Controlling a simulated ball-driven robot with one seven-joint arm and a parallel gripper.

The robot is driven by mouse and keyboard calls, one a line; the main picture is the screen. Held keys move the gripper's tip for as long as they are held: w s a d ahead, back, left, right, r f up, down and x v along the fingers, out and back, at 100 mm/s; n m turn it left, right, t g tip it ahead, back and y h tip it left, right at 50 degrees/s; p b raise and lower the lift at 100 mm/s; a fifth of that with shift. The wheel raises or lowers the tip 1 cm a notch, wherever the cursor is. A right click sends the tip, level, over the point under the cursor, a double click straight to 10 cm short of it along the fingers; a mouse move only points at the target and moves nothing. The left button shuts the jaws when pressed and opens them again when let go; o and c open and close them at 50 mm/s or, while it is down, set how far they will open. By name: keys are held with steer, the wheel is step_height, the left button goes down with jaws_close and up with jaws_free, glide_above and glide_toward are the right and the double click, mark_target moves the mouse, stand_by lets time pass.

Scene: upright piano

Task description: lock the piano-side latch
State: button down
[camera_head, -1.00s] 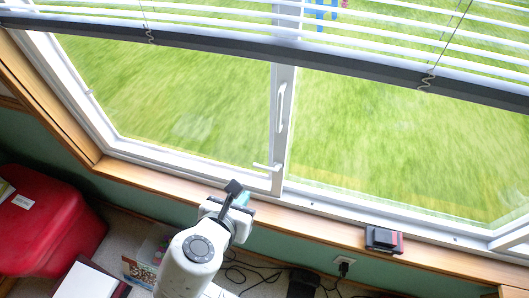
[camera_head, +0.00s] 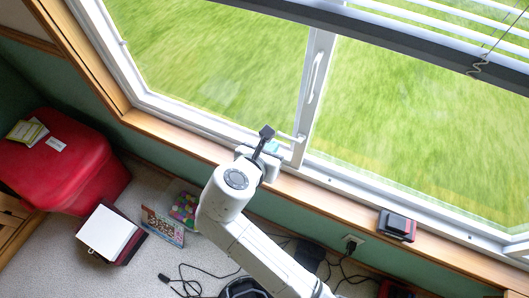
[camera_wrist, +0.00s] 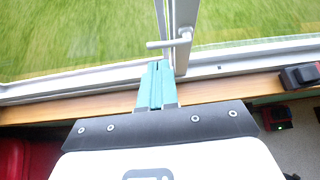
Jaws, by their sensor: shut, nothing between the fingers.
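The window latch is a small pale lever (camera_head: 290,137) low on the upright where the two panes meet. In the wrist view the lever (camera_wrist: 168,42) lies across the picture, its free end pointing left from a pivot on the white upright. My gripper (camera_head: 273,147) is at the window sill, just left of and below the latch in the head view. Its teal fingers (camera_wrist: 158,68) are shut and empty, and point at the lever from just below it in the wrist view. I cannot tell whether the fingertips touch it.
A long pull handle (camera_head: 316,77) is higher on the same upright. A black and red device (camera_head: 397,225) sits on the wooden sill to the right. A red bin (camera_head: 75,165), a white-topped box (camera_head: 108,230) and loose cables (camera_head: 190,280) are below.

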mark_target(284, 136)
steer(key=x, duration=0.6)
steer(key=shift+w+d+f, duration=0.15)
steer(key=shift+w+f, duration=0.05)
steer(key=shift+w, duration=0.15)
steer(key=shift+p, duration=0.3)
